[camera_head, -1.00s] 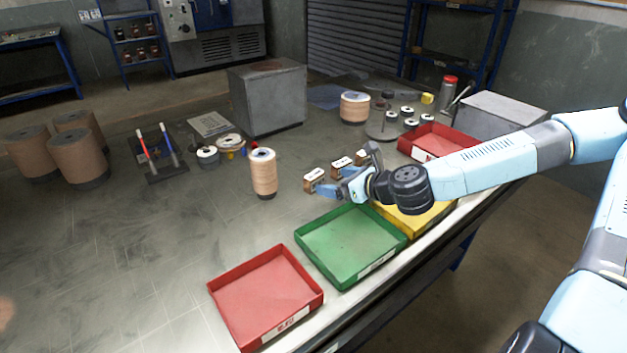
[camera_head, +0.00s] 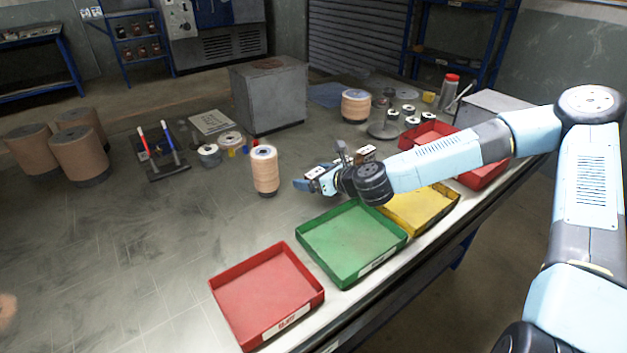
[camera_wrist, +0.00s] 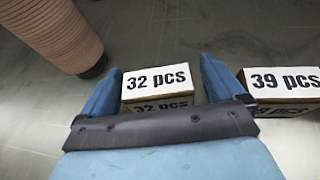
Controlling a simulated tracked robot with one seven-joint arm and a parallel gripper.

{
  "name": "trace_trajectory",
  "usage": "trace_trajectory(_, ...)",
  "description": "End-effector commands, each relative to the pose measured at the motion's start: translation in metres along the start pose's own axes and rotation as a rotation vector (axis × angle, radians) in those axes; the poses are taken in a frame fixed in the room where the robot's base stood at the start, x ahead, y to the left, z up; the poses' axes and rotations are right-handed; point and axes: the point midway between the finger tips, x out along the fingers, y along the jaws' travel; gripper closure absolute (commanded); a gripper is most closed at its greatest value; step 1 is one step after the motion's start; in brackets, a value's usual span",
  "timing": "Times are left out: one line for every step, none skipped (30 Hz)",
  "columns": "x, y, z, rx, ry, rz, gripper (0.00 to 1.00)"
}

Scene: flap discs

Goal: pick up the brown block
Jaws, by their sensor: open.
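In the wrist view a small box-shaped block with a white top marked "32 pcs" (camera_wrist: 157,80) lies between the two blue fingers of my gripper (camera_wrist: 160,78). The fingers are open, one on each side of it; I cannot tell whether either touches it. A second block, marked "39 pcs" (camera_wrist: 285,82), lies just right of the right finger. In the head view my gripper (camera_head: 314,180) is low over the table, around the nearer block (camera_head: 316,172), which is partly hidden. Another brown-sided block (camera_head: 365,153) shows behind my gripper.
A tall thread-wound spool (camera_head: 265,170) stands left of my gripper, also close by in the wrist view (camera_wrist: 55,35). Green (camera_head: 350,243), yellow (camera_head: 420,210) and red (camera_head: 265,295) trays line the table's front edge. The table at left front is clear.

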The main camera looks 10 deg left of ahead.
Motion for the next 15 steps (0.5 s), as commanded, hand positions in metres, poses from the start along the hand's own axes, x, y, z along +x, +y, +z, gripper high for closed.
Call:
trace_trajectory(0.0022, -0.0002, 0.0000, 0.000, 0.000, 0.000, 0.04)
trace_trajectory(0.0028, -0.0003, 0.0000, 0.000, 0.000, 0.000, 0.04)
trace_trajectory(0.0032, -0.0003, 0.0000, 0.000, 0.000, 0.000, 0.04)
trace_trajectory(0.0032, -0.0003, 0.0000, 0.000, 0.000, 0.000, 0.04)
trace_trajectory(0.0031, -0.0003, 0.0000, 0.000, 0.000, 0.000, 0.04)
trace_trajectory(0.0031, -0.0002, 0.0000, -0.001, 0.000, 0.000, 0.04)
trace_trajectory(0.0030, -0.0002, 0.0000, -0.001, 0.000, 0.000, 0.04)
trace_trajectory(0.0030, -0.0001, 0.0000, -0.001, 0.000, 0.000, 0.04)
trace_trajectory(0.0030, -0.0001, 0.0001, -0.001, 0.000, 0.000, 0.07)
trace_trajectory(0.0030, -0.0001, 0.0001, -0.001, 0.000, 0.000, 0.10)
trace_trajectory(0.0030, 0.0000, 0.0001, -0.001, 0.000, 0.000, 0.13)
trace_trajectory(0.0030, 0.0001, 0.0001, -0.001, 0.000, 0.000, 0.17)
trace_trajectory(0.0030, 0.0001, 0.0001, -0.001, 0.000, 0.000, 0.20)
trace_trajectory(0.0030, 0.0001, 0.0001, -0.001, 0.000, 0.000, 0.22)
trace_trajectory(0.0030, 0.0002, 0.0001, -0.001, 0.000, 0.000, 0.26)
